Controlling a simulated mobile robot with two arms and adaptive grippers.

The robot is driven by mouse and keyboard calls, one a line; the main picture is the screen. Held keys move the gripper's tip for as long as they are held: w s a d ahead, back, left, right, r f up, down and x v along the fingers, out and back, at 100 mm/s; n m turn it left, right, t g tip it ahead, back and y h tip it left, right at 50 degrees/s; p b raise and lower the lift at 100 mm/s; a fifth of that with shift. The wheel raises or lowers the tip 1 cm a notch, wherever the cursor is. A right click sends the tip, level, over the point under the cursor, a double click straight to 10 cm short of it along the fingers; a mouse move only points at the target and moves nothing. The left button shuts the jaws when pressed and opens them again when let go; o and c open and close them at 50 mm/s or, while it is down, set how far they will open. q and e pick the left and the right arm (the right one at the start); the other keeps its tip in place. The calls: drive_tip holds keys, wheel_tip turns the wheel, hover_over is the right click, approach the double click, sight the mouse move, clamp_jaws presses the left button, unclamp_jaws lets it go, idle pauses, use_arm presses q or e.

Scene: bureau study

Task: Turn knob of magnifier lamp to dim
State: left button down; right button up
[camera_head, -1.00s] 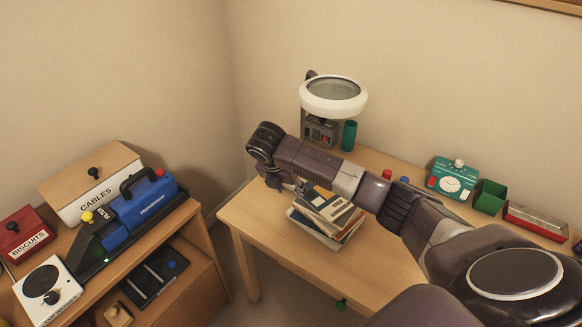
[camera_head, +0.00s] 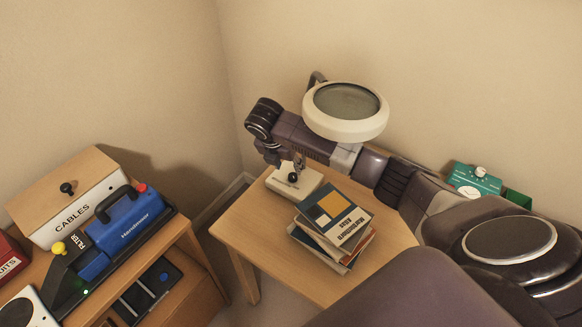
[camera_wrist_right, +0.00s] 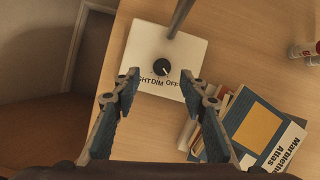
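The magnifier lamp has a white ring head (camera_head: 345,110) around a grey lens and a pale square base (camera_head: 309,181) on the desk. In the head view the gripper (camera_head: 298,160) is above the base. My left gripper is out of view.
A stack of books (camera_head: 334,222) stands close to the lamp base on the desk (camera_head: 265,245). The cables box (camera_head: 75,195) and a blue device (camera_head: 128,220) are on the left cabinet.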

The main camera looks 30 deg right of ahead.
sight(292, 176)
drive_tip(key=f, duration=0.3)
drive_tip(key=shift+s+d, duration=0.15)
drive_tip(key=shift+d, duration=0.2)
drive_tip(key=shift+x, duration=1.25)
drive_tip(key=shift+w+d+f, duration=0.2)
drive_tip(key=shift+f, duration=0.05)
drive_tip(key=c, duration=0.5)
clamp_jaws()
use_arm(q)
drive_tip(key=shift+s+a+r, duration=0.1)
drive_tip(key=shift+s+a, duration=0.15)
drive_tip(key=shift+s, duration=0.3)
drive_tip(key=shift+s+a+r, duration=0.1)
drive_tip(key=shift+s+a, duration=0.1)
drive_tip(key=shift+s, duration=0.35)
